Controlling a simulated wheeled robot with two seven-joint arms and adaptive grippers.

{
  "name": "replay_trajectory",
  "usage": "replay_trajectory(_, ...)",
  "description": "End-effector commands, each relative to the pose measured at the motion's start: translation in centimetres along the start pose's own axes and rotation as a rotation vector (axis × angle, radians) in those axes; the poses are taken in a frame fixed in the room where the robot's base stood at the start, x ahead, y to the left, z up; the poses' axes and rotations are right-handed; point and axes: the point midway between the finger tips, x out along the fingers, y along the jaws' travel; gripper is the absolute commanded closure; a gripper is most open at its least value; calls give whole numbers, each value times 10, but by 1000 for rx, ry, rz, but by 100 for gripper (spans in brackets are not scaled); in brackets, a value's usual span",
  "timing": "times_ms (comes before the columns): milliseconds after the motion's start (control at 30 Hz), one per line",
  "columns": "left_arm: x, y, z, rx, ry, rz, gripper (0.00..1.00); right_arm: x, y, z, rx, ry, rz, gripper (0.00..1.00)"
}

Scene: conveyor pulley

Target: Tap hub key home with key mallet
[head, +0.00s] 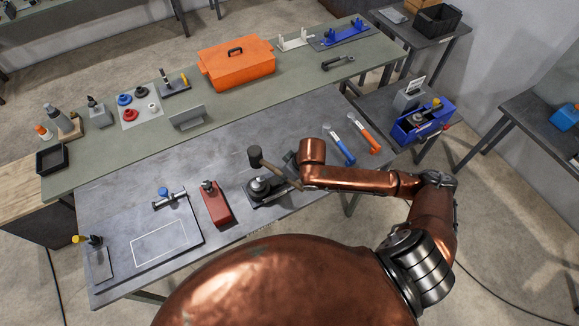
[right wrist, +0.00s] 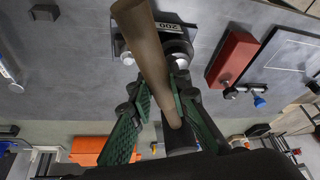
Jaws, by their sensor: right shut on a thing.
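The key mallet (head: 254,157) has a dark head and a brown wooden handle. My right gripper (head: 290,162) is shut on its handle, and the head sticks out to the left, above and behind the pulley hub. In the right wrist view the handle (right wrist: 148,55) runs between the green finger pads of my right gripper (right wrist: 160,92), with the dark head below. The dark hub (head: 259,185) sits on a flat base at the front bench edge; it also shows in the right wrist view (right wrist: 179,50), partly hidden by the handle. I cannot make out the hub key. My left gripper is out of view.
A red block-shaped tool (head: 216,205) stands left of the hub. A blue-handled hammer (head: 340,147) and an orange-handled hammer (head: 365,136) lie to the right. An orange toolbox (head: 236,65) stands on the green bench behind. Grey bench top is clear behind the red tool.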

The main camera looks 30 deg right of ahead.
Motion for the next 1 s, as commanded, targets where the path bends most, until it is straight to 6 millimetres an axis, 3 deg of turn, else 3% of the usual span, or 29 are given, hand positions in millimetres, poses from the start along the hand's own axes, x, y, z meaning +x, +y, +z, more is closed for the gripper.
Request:
replay_trajectory(33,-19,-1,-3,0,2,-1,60,-12,1,1,-19,1,-6,100)
replay_trajectory(267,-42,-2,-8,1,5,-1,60,-16,1,12,-89,13,-28,100)
replay_trajectory(800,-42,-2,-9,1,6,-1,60,-14,1,16,-102,33,-32,100)
replay_trajectory(1000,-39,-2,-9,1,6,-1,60,-3,1,21,-100,30,-33,100)
